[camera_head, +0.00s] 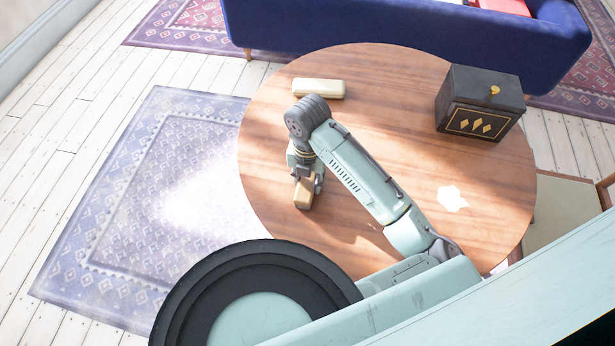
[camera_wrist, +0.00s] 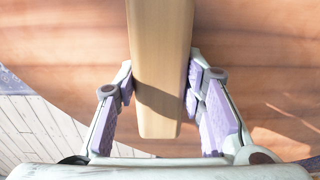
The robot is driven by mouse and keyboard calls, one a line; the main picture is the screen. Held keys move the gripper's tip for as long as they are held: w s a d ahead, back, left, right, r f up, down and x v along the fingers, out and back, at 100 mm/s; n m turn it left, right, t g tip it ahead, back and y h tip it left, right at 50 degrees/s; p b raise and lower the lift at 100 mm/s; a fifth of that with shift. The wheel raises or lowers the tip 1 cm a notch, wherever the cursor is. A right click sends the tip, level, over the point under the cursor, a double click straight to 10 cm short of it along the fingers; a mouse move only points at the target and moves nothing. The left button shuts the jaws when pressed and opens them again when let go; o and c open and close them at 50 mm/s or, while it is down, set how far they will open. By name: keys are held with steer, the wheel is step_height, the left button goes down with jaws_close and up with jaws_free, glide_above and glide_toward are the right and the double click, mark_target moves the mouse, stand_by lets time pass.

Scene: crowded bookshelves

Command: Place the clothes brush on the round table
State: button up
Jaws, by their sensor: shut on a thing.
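The clothes brush (camera_head: 303,194), a long tan wooden piece, is between the fingers of my gripper (camera_head: 306,180) over the left part of the round table (camera_head: 270,150). In the wrist view the brush (camera_wrist: 160,65) runs from the top edge down between the two purple-padded fingers of my gripper (camera_wrist: 160,92), which are shut on its sides. The wooden tabletop (camera_wrist: 60,50) lies beneath it. I cannot tell whether the brush touches the tabletop. Its underside is hidden.
A cream oblong block (camera_head: 318,88) lies on the table behind my gripper. A black box with gold diamonds (camera_head: 480,103) stands at the right, and a small white patch (camera_head: 452,198) lies near the front right. A blue sofa (camera_head: 400,28) is behind the table.

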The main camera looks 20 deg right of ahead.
steer(key=shift+f, duration=0.1)
steer(key=o, duration=1.2)
steer(key=shift+o, duration=0.2)
step_height(320, 180, up, 12)
